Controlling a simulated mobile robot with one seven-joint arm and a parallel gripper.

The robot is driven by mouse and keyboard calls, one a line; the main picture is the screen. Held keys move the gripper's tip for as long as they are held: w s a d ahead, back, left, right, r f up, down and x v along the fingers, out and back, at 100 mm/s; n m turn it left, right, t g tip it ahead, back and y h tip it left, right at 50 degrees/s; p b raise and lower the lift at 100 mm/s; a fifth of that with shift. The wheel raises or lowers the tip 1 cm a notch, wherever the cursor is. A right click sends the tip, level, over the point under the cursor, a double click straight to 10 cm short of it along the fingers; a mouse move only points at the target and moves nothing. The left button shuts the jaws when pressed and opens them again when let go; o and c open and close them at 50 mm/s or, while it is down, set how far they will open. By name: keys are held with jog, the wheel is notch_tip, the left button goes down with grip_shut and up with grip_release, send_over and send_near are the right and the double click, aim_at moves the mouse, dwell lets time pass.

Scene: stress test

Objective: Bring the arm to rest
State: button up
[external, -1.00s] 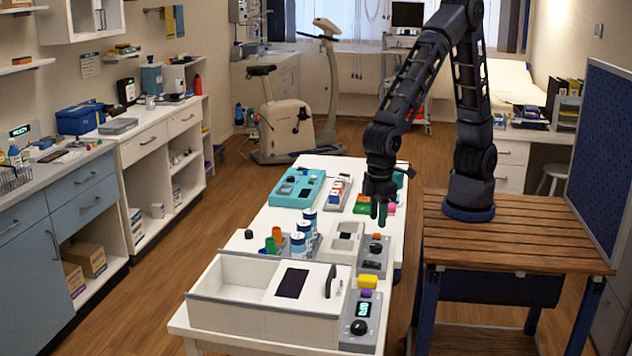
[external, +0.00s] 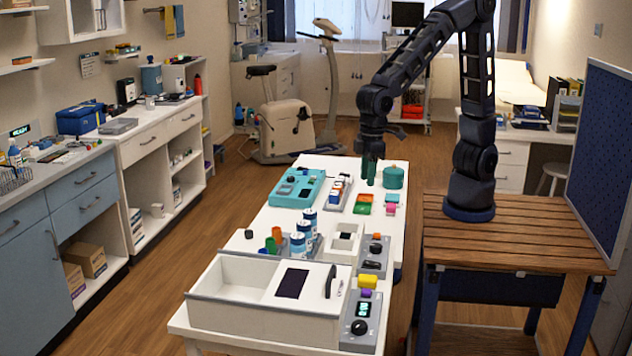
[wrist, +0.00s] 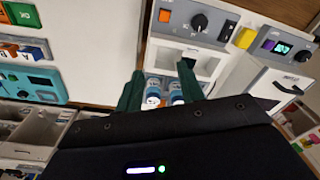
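My gripper (external: 370,172) hangs over the far part of the white table (external: 318,168), pointing down, on my dark arm. In the wrist view its two green fingers (wrist: 161,72) stand apart with nothing between them; the blue-and-white bottles seen in the gap are well away on the table. In the external view the fingers are left of a teal round container (external: 393,177), and I cannot tell the exact gap. My arm is bent, raised at the elbow.
The table holds a teal case (external: 298,188), a green-and-orange tray (external: 363,203), blue-and-white bottles (external: 309,219), grey dial boxes (external: 360,325) and a white open bin (external: 238,278) at the near end. A blue pegboard (external: 607,150) stands right of my arm's wooden bench (external: 520,238).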

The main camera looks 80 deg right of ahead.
jog(key=d+r+m+t, duration=0.1)
jog(key=d+r, duration=0.4)
jog(key=d, duration=0.6)
jog(key=d+r+m+t, duration=0.1)
jog(key=d+r, duration=0.3)
jog(key=d, duration=0.6)
jog(key=s+d+r+m+t, duration=0.1)
jog(key=s+d, duration=0.4)
jog(key=d, duration=0.3)
jog(key=s+d+r+m+t, duration=0.1)
jog(key=s+d+m, duration=0.1)
jog(key=s+d, duration=0.4)
jog(key=d, duration=0.3)
jog(key=shift+s+r+h, duration=0.15)
jog(key=shift+r+h, duration=0.1)
jog(key=shift+h, duration=0.05)
